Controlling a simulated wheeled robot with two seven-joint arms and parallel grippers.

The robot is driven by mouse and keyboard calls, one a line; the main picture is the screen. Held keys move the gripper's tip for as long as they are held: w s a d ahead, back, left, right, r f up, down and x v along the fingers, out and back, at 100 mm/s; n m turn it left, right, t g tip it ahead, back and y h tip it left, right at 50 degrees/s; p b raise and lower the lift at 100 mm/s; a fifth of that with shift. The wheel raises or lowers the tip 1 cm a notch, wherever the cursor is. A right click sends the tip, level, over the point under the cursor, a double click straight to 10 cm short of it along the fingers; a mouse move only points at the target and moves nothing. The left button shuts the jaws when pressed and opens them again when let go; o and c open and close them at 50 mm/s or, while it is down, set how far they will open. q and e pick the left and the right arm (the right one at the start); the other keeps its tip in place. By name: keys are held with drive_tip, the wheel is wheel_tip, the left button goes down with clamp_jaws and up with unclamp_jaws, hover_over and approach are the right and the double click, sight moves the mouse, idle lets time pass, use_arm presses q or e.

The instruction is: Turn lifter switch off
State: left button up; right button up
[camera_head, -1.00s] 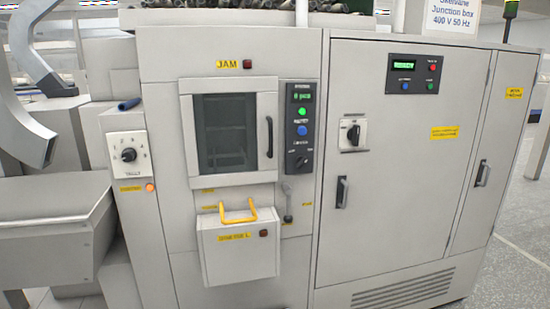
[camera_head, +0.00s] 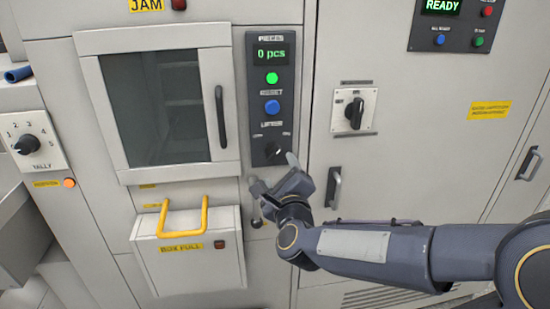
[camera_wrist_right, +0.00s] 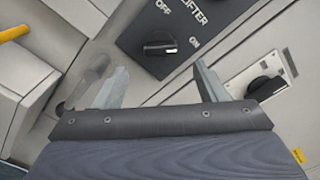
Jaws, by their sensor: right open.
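The lifter switch (camera_head: 271,150) is a black rotary knob at the bottom of the dark control panel. In the right wrist view the lifter switch (camera_wrist_right: 160,46) shows with OFF printed on its left and ON on its right. My right gripper (camera_head: 274,172) is just below the knob in the head view, partly covering the panel's lower edge. In the right wrist view its two fingers (camera_wrist_right: 160,84) are spread apart with nothing between them, and the knob lies beyond the fingertips, not touched. My left gripper is not in the head view.
A lever handle (camera_head: 256,204) hangs just below the panel, close to my right gripper. A box with a yellow handle (camera_head: 183,217) is at lower left. A cabinet door handle (camera_head: 332,187) and another rotary switch (camera_head: 354,112) are to the right.

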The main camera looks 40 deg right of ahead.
sight(274, 156)
drive_tip(key=p+x, duration=0.1)
drive_tip(key=x, duration=0.6)
drive_tip(key=shift+w, duration=0.2)
drive_tip(key=c, duration=1)
